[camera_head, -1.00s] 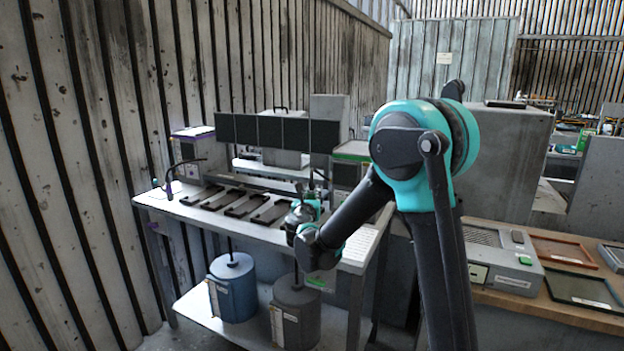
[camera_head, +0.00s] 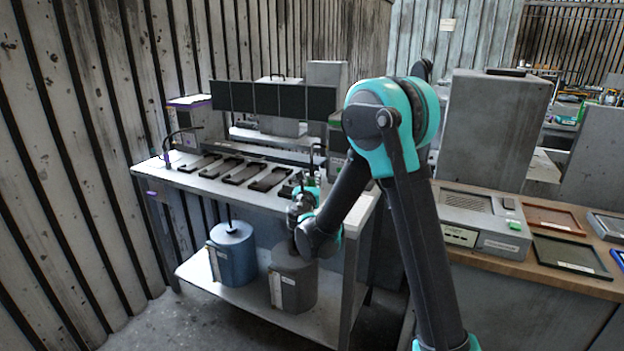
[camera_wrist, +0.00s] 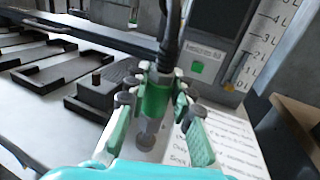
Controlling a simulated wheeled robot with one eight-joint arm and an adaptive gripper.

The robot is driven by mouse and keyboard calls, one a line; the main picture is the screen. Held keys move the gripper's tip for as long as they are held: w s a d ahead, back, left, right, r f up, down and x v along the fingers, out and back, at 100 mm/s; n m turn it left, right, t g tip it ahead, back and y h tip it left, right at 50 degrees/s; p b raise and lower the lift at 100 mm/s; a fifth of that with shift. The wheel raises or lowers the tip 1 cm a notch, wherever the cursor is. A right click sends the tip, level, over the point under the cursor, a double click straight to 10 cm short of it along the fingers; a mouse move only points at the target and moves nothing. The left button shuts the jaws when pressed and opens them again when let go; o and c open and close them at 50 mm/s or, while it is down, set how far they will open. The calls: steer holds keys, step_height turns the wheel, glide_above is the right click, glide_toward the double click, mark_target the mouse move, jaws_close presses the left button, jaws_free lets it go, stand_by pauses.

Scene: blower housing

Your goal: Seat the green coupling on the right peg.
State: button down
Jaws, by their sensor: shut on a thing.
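In the wrist view my gripper (camera_wrist: 162,92) is shut on the green coupling (camera_wrist: 154,101), a green sleeve between the fingers. A black hose-like piece (camera_wrist: 170,35) rises just above the coupling; I cannot tell whether they are joined. A grey rounded part (camera_wrist: 148,136) shows just below it. Left of the gripper, a dark block (camera_wrist: 100,92) on the bench carries a short brown peg (camera_wrist: 97,78), apart from the coupling. I cannot tell which peg this is. In the head view my gripper (camera_head: 302,200) is at the bench's right front, its fingers too small to read.
Several dark trays (camera_head: 232,172) lie across the bench (camera_head: 180,178). Blue (camera_head: 232,255) and grey (camera_head: 293,280) canisters stand on the lower shelf.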

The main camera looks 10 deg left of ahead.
steer(key=shift+f, duration=1.4)
steer(key=c, duration=1.2)
jaws_free()
